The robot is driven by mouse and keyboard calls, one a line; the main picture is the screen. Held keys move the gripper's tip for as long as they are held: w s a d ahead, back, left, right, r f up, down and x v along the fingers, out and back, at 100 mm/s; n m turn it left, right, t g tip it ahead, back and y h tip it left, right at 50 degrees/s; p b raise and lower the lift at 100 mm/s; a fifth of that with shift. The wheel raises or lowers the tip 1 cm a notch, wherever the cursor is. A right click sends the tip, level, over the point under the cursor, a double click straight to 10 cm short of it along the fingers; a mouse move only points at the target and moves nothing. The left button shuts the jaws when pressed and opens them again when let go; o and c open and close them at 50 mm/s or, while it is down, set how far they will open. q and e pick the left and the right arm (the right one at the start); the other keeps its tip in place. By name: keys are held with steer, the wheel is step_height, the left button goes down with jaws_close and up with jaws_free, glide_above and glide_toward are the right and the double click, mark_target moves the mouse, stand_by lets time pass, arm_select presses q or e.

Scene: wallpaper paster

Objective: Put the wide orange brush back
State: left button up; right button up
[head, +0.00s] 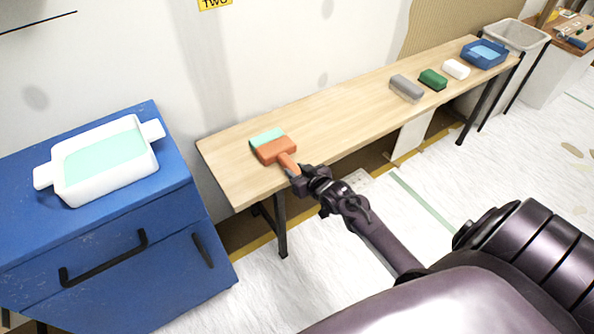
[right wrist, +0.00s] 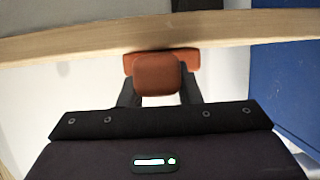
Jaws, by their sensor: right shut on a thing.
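The wide orange brush (head: 274,150) is at the left end of the long wooden table (head: 335,118). It has an orange body and handle and pale green bristles pointing to the back left. My right gripper (head: 297,175) is shut on the brush's handle at the table's front edge. In the right wrist view the orange brush (right wrist: 158,75) sits between the two dark fingers (right wrist: 158,92), with the table edge behind it. I cannot tell whether the brush touches the tabletop. My left gripper is not in view.
A white tray (head: 149,173) with pale green content stands on the blue cabinet (head: 180,183) at left. Grey (head: 406,87), green (head: 433,79) and white (head: 456,69) blocks and a blue tray (head: 471,61) line the table's far right. The table's middle is clear.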

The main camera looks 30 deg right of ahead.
steer(key=o, duration=0.7)
steer(key=shift+f, duration=0.1)
steer(key=o, duration=0.4)
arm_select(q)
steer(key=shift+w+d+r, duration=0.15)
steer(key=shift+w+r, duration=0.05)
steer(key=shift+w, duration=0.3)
